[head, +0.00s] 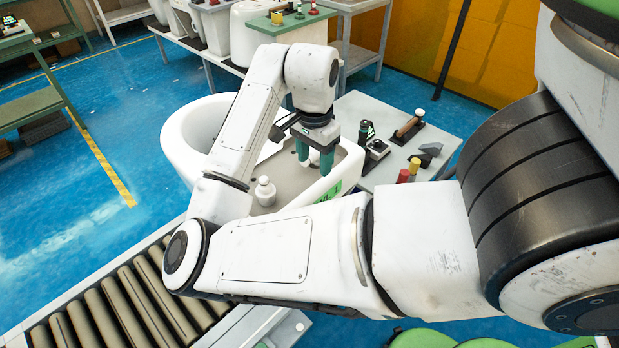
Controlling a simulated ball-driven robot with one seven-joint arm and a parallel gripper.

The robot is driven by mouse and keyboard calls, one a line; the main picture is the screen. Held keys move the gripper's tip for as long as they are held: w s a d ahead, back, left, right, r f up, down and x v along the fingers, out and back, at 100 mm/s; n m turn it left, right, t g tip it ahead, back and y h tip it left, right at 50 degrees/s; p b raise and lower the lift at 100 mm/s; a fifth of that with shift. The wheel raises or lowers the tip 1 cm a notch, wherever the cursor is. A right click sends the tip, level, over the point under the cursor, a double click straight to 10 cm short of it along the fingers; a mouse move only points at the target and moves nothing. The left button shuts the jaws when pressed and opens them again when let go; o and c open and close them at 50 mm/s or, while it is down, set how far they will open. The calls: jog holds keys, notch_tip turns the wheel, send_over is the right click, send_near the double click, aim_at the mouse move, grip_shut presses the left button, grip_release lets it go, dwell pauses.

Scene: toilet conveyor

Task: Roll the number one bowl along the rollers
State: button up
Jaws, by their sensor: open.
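A white toilet bowl (184,140) stands beyond my arm, its round rim at the left and its flat rear deck at the right. A green label shows on its right side, partly cut off by my arm, so I cannot read a number. My gripper (316,170) points down over the rear deck, its green-tipped fingers apart and empty. I cannot tell whether the fingertips touch the deck. A small white bottle-shaped part (264,191) stands on the deck, left of my gripper. The rollers (125,305) run across the lower left, partly hidden by my arm.
A grey side table (400,165) at the right holds a green-and-black tool (368,138), a brown-handled tool (408,130) and red and yellow pieces. More white ceramics (212,22) stand on a back bench. Blue floor at the left is open.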

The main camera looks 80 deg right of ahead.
aim_at(312, 189)
jog(key=shift+w+f, duration=0.2)
jog(key=shift+f, duration=0.15)
notch_tip(312, 189, down, 10)
jog(key=shift+f, duration=0.2)
grip_shut()
dwell(0.6)
